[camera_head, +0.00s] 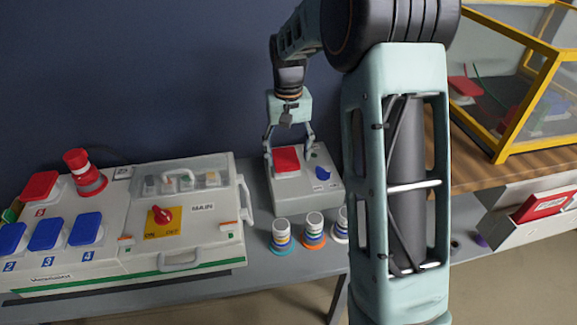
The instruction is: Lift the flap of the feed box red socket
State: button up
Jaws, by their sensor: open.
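The feed box appears to be the small light-grey box (300,197) on the grey bench, right of the large main box. A red flap (286,160) lies on its top, and looks closed over the socket. A blue part (322,173) sits to its right on the same box. My gripper (289,149) points down above this box with its fingers open, one on each side of the red flap. I cannot tell whether a finger touches the flap. Nothing is held.
The large main box (208,222) has a red rotary switch (163,216), blue flaps (46,233) and a red plug (80,168). Several striped round pieces (313,228) stand in front of the feed box. A yellow-framed clear case (540,90) stands right. My arm hides the middle right.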

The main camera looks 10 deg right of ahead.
aim_at(289, 167)
jog(key=shift+f+b, duration=0.3)
jog(key=shift+f, duration=1.25)
jog(key=shift+c, duration=0.5)
jog(key=shift+r, duration=0.1)
jog(key=c, duration=1.5)
